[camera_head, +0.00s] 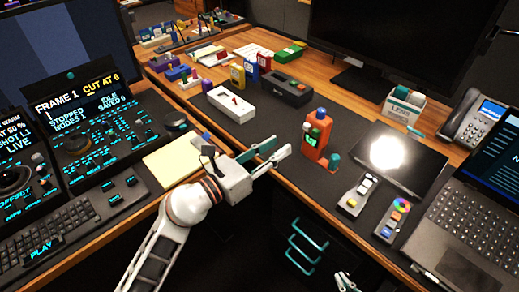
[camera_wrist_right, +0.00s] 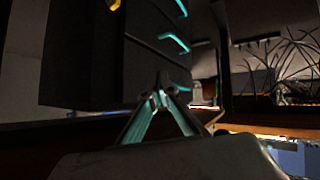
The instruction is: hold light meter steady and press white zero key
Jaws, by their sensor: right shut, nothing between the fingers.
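An orange handheld device with a small green display, which looks like the light meter (camera_head: 316,136), stands upright on the dark desk mat in the head view. Small pale marks show on its front; I cannot tell which is the white zero key. My left gripper (camera_head: 283,147) is open and empty, to the left of the meter and apart from it. My right gripper (camera_head: 344,281) shows only as a tip at the bottom edge, below desk level and far from the meter. In the right wrist view its fingers (camera_wrist_right: 160,88) are shut with nothing between them.
A teal-topped knob (camera_head: 333,160) stands close right of the meter. A bright light panel (camera_head: 388,154), two small key panels (camera_head: 358,194) and a laptop (camera_head: 466,218) lie further right. A white box (camera_head: 231,103) lies behind. Drawers with teal handles (camera_head: 304,243) are below the desk edge.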

